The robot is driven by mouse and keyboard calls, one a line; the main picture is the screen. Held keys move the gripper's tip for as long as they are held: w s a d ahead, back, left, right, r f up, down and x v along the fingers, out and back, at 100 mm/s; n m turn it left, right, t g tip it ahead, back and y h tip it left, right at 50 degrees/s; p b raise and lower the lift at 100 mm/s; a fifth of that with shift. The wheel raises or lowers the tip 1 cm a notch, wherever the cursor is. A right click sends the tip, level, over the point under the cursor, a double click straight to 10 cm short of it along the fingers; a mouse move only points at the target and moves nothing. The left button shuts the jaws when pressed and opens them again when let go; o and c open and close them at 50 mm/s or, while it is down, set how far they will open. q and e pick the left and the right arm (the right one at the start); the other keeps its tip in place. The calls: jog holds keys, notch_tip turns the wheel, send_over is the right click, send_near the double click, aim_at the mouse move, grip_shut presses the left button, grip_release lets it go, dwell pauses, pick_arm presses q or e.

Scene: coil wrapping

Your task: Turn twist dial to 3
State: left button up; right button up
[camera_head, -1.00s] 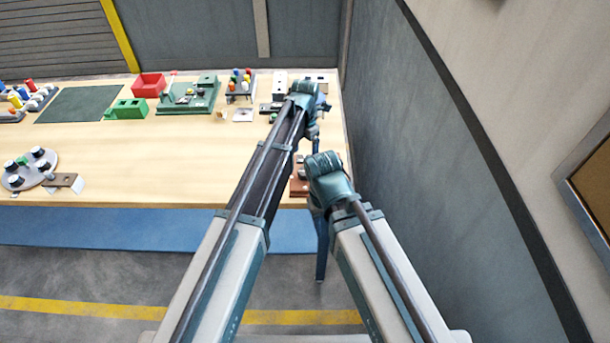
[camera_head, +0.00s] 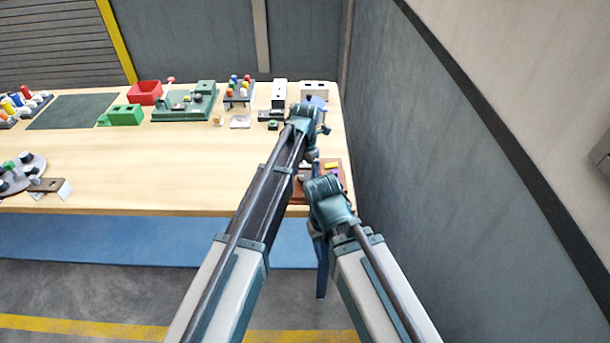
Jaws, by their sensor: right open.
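I cannot make out a dial with numbers in this view. A round grey plate with black knobs and a green knob (camera_head: 20,171) sits at the table's left front, partly cut off by the picture's edge. My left gripper (camera_head: 314,155) is over the right end of the table, small and partly hidden by its own wrist, so its jaws are unclear. My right gripper (camera_head: 316,232) is lower, near the table's front right edge, mostly hidden under its wrist. It is open. I see nothing held in it.
A reddish-brown tray (camera_head: 343,168) lies at the right end, partly behind my arms. A red bin (camera_head: 145,92), green block (camera_head: 125,115), green fixture (camera_head: 184,108), peg stand (camera_head: 238,93) and white block (camera_head: 315,88) line the back. The table's middle (camera_head: 150,165) is clear. A grey wall (camera_head: 430,170) stands right.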

pick_arm(q)
jog(key=c, duration=1.2)
jog(key=shift+c, duration=0.2)
